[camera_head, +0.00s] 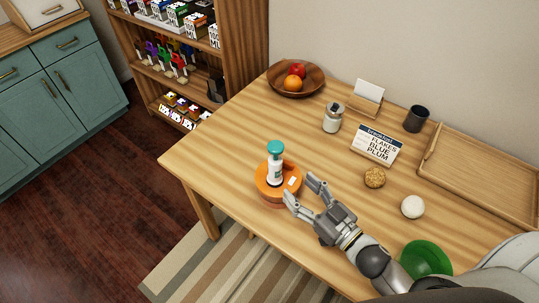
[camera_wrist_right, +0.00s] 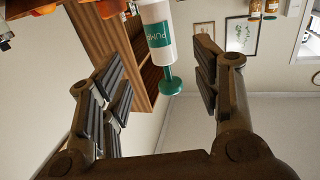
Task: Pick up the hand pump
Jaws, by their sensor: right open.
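The hand pump (camera_head: 275,168) is a white cylinder with a teal knob on top. It stands upright on a round orange stand (camera_head: 266,187) near the table's front left edge. My right gripper (camera_head: 302,188) is open, just to the right of the pump, its fingers pointing toward it and nothing between them. My left gripper is not in view.
The wooden table (camera_head: 225,140) also holds a fruit bowl (camera_head: 282,87), a jar (camera_head: 333,117), a sign (camera_head: 376,145), a cookie (camera_head: 374,178), a white ball (camera_head: 413,207), a green bowl (camera_head: 426,258), a dark cup (camera_head: 416,119) and a wooden tray (camera_head: 440,160). Table left of the pump is clear.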

